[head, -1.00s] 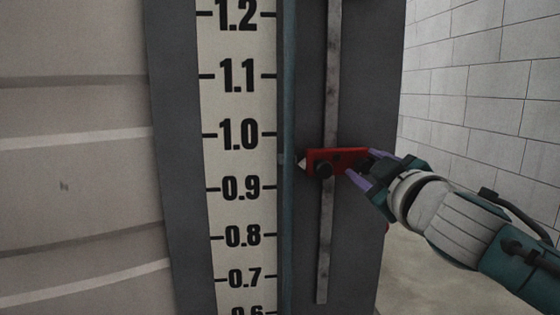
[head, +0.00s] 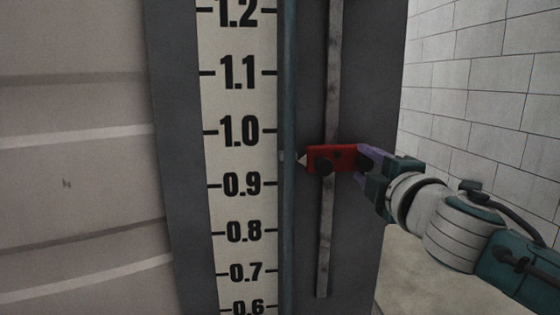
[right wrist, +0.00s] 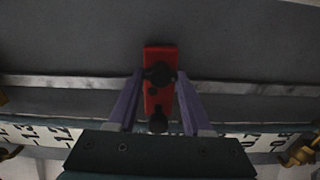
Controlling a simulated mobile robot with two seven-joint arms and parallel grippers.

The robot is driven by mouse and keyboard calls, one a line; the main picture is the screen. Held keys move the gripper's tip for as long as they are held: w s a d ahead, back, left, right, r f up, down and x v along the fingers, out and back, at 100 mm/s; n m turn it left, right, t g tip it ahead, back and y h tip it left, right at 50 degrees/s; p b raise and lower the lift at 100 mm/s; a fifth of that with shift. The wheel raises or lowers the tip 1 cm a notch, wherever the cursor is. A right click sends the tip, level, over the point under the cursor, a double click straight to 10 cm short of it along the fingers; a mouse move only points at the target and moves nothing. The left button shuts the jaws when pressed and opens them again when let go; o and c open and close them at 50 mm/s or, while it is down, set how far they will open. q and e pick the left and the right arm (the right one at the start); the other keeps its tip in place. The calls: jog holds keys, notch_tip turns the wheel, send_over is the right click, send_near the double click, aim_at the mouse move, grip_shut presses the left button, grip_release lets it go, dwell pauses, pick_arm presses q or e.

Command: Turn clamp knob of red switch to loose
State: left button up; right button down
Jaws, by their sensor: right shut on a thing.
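The red switch (head: 332,155) is a small red block on the vertical rail, its pale pointer toward the scale just under 1.0. In the right wrist view the red switch (right wrist: 153,97) shows between the fingers, which close on the sides of a dark clamp knob (right wrist: 160,74). A second knob (right wrist: 158,122) sits nearer the palm. My left gripper is out of view.
A metal rail (head: 329,230) runs vertically on a dark grey panel (head: 375,75). A white number scale (head: 240,155) and a thin teal tube (head: 288,220) stand left of it. A white brick wall (head: 480,100) is at the right.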

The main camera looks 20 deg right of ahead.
jog(key=shift+n, duration=0.4)
jog(key=shift+c, duration=1.6)
grip_release()
jog(key=shift+s+a, duration=0.15)
jog(key=shift+s, duration=0.3)
jog(key=p+v, duration=0.1)
jog(key=v, duration=0.8)
